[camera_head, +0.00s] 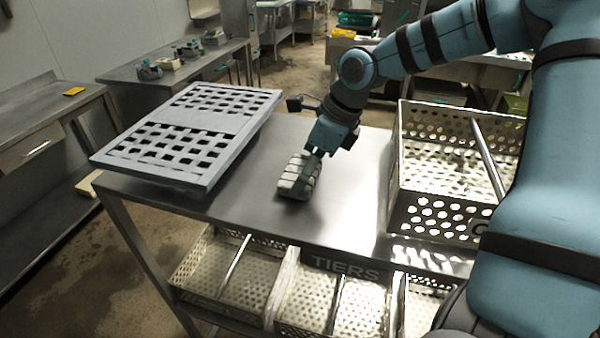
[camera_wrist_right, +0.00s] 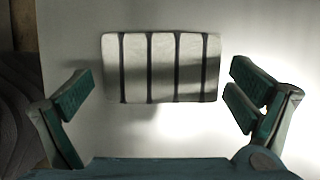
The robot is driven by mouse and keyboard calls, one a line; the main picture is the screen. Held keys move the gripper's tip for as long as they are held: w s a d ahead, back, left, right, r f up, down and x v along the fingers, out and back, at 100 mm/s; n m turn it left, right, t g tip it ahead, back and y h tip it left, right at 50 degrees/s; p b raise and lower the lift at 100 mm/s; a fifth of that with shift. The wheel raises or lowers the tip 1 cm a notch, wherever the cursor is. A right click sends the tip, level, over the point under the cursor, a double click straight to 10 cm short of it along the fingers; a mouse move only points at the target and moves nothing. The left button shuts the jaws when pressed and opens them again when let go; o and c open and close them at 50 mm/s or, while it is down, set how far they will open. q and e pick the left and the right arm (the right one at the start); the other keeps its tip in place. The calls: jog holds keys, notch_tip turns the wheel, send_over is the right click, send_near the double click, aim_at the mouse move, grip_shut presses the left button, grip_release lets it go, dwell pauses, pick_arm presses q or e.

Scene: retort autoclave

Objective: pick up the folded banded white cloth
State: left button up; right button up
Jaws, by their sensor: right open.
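The folded white cloth (camera_head: 298,178) with dark bands lies on the steel table (camera_head: 345,215) in the head view. In the right wrist view the cloth (camera_wrist_right: 162,68) lies flat ahead of the fingertips, its dark bands running up and down the picture. My right gripper (camera_head: 314,160) points down at the cloth from behind and above. In the right wrist view my right gripper (camera_wrist_right: 158,96) is open, with one finger on each side of the cloth and a gap at both ends. It holds nothing. My left gripper is in neither view.
A grey slotted grid (camera_head: 236,122) lies on the table's left part. A perforated metal basket (camera_head: 437,155) stands at the right, beside my arm. More perforated trays (camera_head: 318,295) sit on the shelf below. Bare tabletop surrounds the cloth in front and to its right.

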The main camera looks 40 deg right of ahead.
jog(key=shift+d, duration=0.1)
jog(key=c, duration=0.8)
jog(key=shift+o, duration=0.2)
